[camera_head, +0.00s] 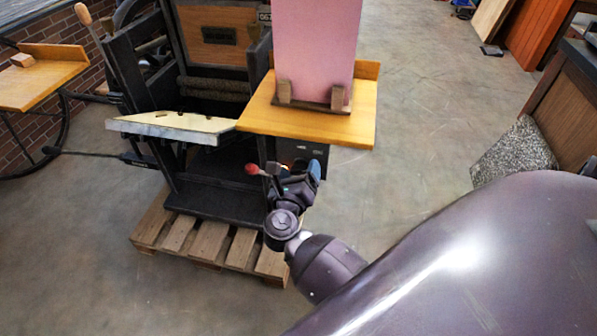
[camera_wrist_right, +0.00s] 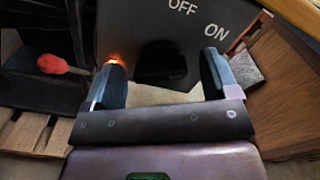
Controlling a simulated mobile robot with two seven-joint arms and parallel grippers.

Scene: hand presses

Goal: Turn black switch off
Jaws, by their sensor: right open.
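The black switch (camera_wrist_right: 160,60) shows in the right wrist view as a dark block on a dark panel. White OFF and ON labels are on the panel, to the switch's upper right. My right gripper (camera_wrist_right: 161,70) is open, with one finger on each side of the switch in the picture; I cannot tell whether either touches it. In the head view, my right gripper (camera_head: 297,176) is in front of the dark control box (camera_head: 311,149) under the yellow shelf, and the switch is hidden there. Which way the switch is set is unclear. My left gripper is not in view.
A red-knobbed lever (camera_head: 253,169) sticks out just left of my right gripper and also shows in the wrist view (camera_wrist_right: 53,64). The yellow shelf (camera_head: 352,126) overhangs the box. The press stands on a wooden pallet (camera_head: 208,242).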

